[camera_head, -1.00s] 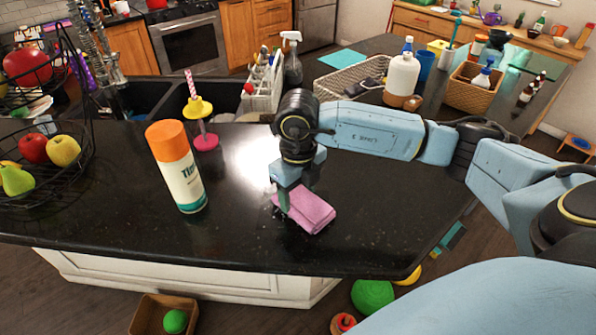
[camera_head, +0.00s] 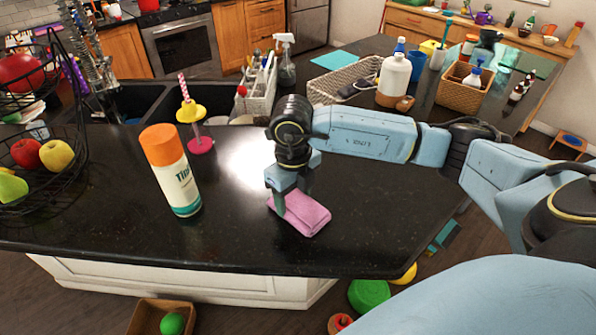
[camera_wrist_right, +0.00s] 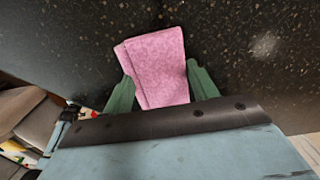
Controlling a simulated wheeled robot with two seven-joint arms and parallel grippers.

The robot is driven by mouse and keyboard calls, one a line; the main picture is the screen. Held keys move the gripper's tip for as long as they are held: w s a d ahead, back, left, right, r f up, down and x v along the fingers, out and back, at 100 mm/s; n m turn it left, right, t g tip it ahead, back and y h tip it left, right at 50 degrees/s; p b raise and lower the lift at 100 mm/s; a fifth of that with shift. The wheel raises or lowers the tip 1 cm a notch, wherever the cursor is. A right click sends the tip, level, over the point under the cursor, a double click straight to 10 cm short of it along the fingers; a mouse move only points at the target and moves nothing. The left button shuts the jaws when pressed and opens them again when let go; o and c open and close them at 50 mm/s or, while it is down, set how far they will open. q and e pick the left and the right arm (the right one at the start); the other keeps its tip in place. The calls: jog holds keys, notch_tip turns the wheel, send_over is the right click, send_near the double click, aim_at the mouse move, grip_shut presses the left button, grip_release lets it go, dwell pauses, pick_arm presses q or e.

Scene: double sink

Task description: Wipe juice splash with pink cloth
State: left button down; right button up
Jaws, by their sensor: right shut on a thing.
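The pink cloth (camera_head: 304,214) is folded and lies on or just above the black countertop, near its front edge. My right gripper (camera_head: 278,203) points down and is shut on the cloth's left end. In the right wrist view the pink cloth (camera_wrist_right: 158,62) sits between the two green fingers of my right gripper (camera_wrist_right: 162,92). I cannot make out a juice splash for certain; the bright patch on the counter looks like glare. My left gripper is not in view.
A spray can with an orange cap (camera_head: 171,172) stands left of the cloth. A yellow and pink stand (camera_head: 201,146) is behind it. A wire fruit basket (camera_head: 78,165) is at far left. The sink (camera_head: 150,103) lies behind. The counter right of the cloth is clear.

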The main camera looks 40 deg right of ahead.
notch_tip(320, 180, up, 2)
jog(key=shift+r, duration=0.25)
notch_tip(320, 180, up, 2)
jog(key=shift+w+p, duration=0.15)
jog(key=shift+p, duration=0.8)
jog(key=shift+r+p, duration=1.05)
jog(key=shift+r, duration=0.7)
jog(key=shift+f, duration=0.1)
